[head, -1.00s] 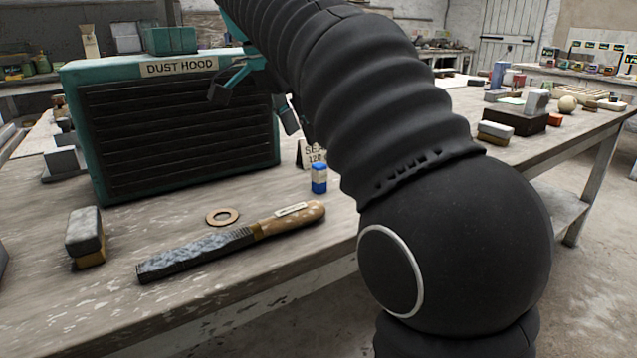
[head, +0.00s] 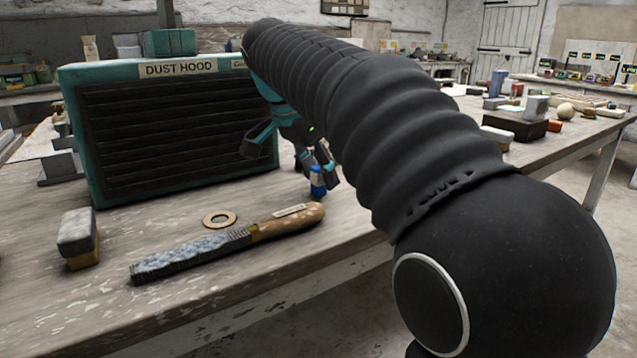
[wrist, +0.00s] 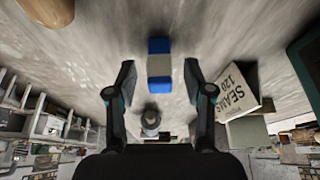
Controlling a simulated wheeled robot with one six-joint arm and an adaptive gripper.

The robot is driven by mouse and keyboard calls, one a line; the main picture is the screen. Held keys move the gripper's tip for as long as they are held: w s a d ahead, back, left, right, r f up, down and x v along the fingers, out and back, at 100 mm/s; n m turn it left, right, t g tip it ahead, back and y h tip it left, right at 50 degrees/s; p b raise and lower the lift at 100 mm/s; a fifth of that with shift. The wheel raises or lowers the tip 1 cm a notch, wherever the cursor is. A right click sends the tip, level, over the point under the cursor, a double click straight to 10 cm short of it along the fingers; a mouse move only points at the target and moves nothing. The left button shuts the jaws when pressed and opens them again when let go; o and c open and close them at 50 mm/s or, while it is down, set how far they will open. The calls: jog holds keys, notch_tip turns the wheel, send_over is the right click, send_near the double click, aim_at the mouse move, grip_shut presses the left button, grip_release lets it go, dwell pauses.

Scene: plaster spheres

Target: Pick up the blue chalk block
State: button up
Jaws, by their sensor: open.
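The blue chalk block (head: 317,184) is a small upright block with a pale band, standing on the workbench to the right of the dust hood. In the wrist view the block (wrist: 159,62) shows blue ends and a pale middle, and it lies between my two fingers, apart from both. My gripper (wrist: 155,82) is open with a finger on each side of the block. In the head view my gripper (head: 320,170) is at the block and hides part of it.
The teal dust hood (head: 170,130) stands to the left.

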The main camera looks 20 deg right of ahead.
aim_at(318, 167)
grip_shut()
jog(key=shift+r, duration=0.1)
jog(key=shift+r, duration=0.5)
notch_tip(318, 167, up, 3)
jog(key=shift+f+p, duration=0.1)
jog(key=shift+p, duration=0.5)
jog(key=s+d+r+p, duration=0.1)
jog(key=s+d+r, duration=0.1)
jog(key=d+r, duration=0.5)
jog(key=d, duration=0.4)
jog(key=shift+s+d, duration=0.15)
jog(key=shift+s, duration=0.2)
